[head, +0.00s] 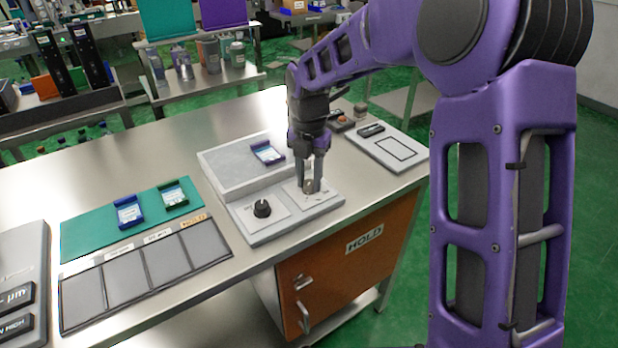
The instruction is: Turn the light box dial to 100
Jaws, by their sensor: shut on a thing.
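The light box (232,172) is a pale grey unit on the steel table, with a raised slab at the back and a lower control strip in front. A black round dial (262,208) with a white pointer mark sits on the strip's left plate; its scale is too small to read. My gripper (309,188) points straight down over the strip's right plate, to the right of the black dial and apart from it. Its fingers are shut on a small light-brown knob (309,186), mostly hidden between them. The knob's setting cannot be read.
Left are a green mat (95,231) with blue and green framed slides and a tray of grey compartments (126,275). Right is a white panel (382,140). An orange cabinet marked HOLD (330,270) is below.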

